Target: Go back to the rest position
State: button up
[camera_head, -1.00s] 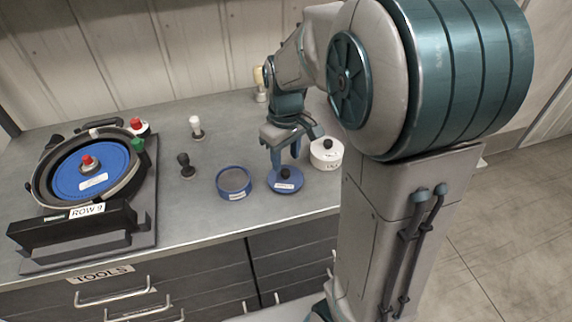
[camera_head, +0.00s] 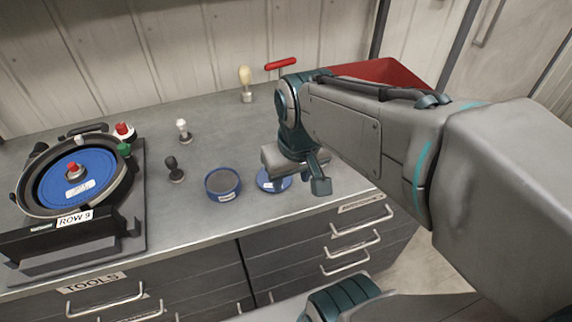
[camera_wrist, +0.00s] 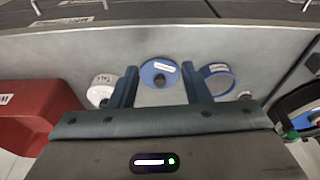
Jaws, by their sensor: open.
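My gripper (camera_wrist: 160,88) is open, its two fingers apart with nothing between them in the wrist view. In the head view my gripper (camera_head: 300,180) hangs over the right part of the grey workbench (camera_head: 210,130). A blue disc with a dark knob (camera_wrist: 160,72) lies on the bench beyond the fingertips; in the head view it is partly hidden by my gripper. A round blue-rimmed container (camera_head: 222,183) sits just left of it. A white round container (camera_wrist: 101,90) shows left of the fingers in the wrist view.
The seed meter (camera_head: 75,182) with a blue disc stands at the bench's left, labelled ROW 9. A black-handled tool (camera_head: 175,170), a white-handled tool (camera_head: 183,130) and a cream-handled tool (camera_head: 245,82) stand on the bench. A red bin (camera_head: 385,72) is at the back right.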

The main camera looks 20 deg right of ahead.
jog(key=shift+s+f+m+t, duration=0.15)
jog(key=shift+s+f+m, duration=0.1)
jog(key=shift+s, duration=0.3)
jog(key=shift+s+f+m+t, duration=0.15)
jog(key=shift+s+f+m, duration=0.1)
jog(key=shift+s, duration=0.25)
